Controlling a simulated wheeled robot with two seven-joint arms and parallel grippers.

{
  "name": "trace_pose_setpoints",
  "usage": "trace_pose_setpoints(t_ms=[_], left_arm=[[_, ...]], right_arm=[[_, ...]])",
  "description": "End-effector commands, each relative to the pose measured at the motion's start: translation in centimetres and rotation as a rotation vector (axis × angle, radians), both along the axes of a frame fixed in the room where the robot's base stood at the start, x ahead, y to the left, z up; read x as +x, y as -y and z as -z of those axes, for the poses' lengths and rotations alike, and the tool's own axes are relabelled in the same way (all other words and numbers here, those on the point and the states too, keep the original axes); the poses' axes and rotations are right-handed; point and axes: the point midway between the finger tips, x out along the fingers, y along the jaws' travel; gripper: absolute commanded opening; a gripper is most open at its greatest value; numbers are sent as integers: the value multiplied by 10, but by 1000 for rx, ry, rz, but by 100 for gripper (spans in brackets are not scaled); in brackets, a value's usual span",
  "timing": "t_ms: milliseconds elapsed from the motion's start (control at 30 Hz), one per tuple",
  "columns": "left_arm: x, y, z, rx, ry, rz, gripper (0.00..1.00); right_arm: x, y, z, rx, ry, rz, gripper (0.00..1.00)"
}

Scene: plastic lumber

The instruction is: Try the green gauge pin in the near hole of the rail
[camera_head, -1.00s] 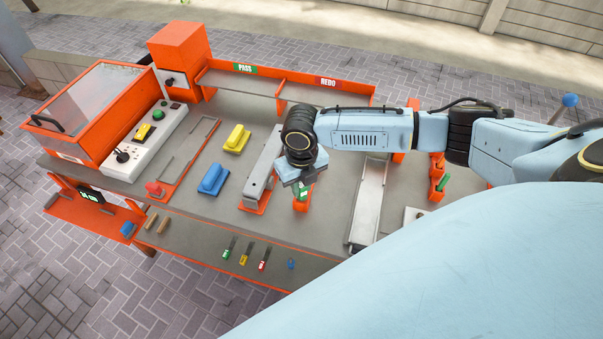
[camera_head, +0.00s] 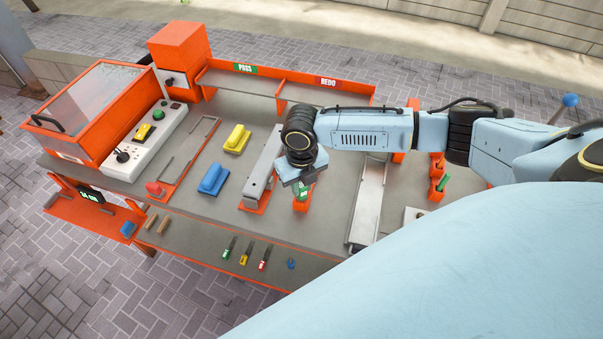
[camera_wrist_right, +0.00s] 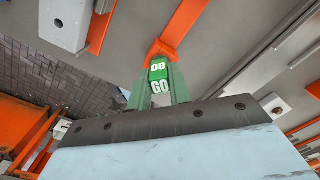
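The right gripper's fingers lie close against both sides of the pin's handle, with no clear gap. The pin's lower end is hidden in the holder. The grey rail (camera_head: 262,172) lies just left of the gripper in an orange seat; its near end also shows in the wrist view (camera_wrist_right: 66,22). My left gripper is not in view.
A blue block (camera_head: 213,180) and a yellow block (camera_head: 236,139) lie left of the rail. A metal channel (camera_head: 368,203) lies to the right. Trays marked PASS and REDO (camera_head: 328,82) run along the back.

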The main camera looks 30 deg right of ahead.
Motion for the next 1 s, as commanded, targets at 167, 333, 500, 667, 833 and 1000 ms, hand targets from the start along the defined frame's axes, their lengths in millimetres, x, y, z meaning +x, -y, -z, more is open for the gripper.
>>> trace_pose_setpoints(t_ms=[167,333,500,667,833,1000], left_arm=[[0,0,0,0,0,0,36],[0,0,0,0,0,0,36],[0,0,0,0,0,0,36],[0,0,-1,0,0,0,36],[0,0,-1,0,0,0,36],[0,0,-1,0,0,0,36]], right_arm=[[0,0,0,0,0,0,41],[0,0,0,0,0,0,45],[0,0,-2,0,0,0,45],[1,0,-19,1,3,0,45],[1,0,-57,1,6,-1,45],[1,0,-95,1,5,-1,45]])
